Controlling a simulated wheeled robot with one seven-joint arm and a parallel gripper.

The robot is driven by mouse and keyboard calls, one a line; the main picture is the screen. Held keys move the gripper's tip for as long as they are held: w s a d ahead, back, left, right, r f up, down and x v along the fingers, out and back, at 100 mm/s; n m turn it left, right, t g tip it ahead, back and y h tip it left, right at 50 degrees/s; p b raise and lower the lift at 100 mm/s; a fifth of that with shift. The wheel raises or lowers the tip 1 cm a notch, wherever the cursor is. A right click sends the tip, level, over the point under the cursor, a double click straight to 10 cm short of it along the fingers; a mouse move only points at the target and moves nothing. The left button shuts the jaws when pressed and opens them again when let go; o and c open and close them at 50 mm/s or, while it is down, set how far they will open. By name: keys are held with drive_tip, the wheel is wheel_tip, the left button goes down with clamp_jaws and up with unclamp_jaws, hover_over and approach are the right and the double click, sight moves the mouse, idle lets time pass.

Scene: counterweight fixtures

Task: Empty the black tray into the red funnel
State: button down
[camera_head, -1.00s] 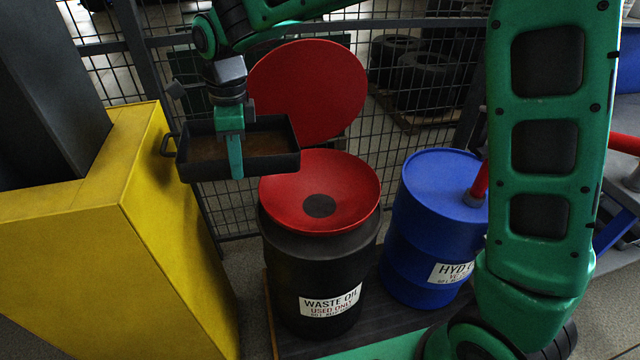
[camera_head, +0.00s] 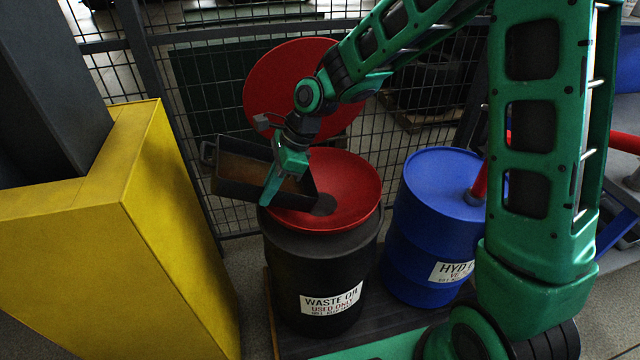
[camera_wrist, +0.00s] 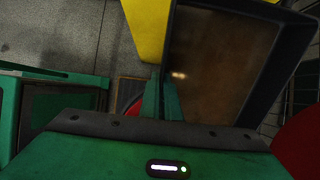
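The black tray (camera_head: 234,186) is tilted, its right end lower, with that end over the left part of the red funnel (camera_head: 352,185). Brown liquid shows inside it; I see no stream falling. My gripper (camera_head: 272,186) is shut on the tray's near wall. In the wrist view the tray (camera_wrist: 262,92) fills the upper right, with the green fingers (camera_wrist: 162,98) at its edge. The funnel sits on a black waste oil drum (camera_head: 318,262), its dark centre hole partly visible beside the tray's lower end. The funnel's round red lid (camera_head: 270,75) stands raised behind.
A yellow block (camera_head: 90,235) with a dark column stands at the left. A blue drum (camera_head: 425,250) with a red pipe stands right of the waste oil drum. A wire mesh fence (camera_head: 420,140) runs behind.

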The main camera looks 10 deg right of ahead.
drive_tip(key=shift+d+r+y, duration=0.4)
drive_tip(key=shift+d+y, duration=0.1)
drive_tip(key=shift+d, duration=0.15)
drive_tip(key=shift+d+r+y, duration=0.35)
drive_tip(key=shift+d+y, duration=0.15)
drive_tip(key=shift+d, duration=0.1)
drive_tip(key=shift+d+r+y+p, duration=0.95)
drive_tip(key=shift+d+r+y, duration=0.25)
drive_tip(key=shift+y, duration=0.5)
drive_tip(key=shift+d+r+y+p, duration=0.2)
drive_tip(key=shift+d+r+y, duration=0.2)
drive_tip(key=shift+d+y, duration=0.25)
drive_tip(key=shift+d+r+y+p, duration=0.15)
drive_tip(key=shift+d+r+y, duration=0.25)
drive_tip(key=shift+y, duration=0.45)
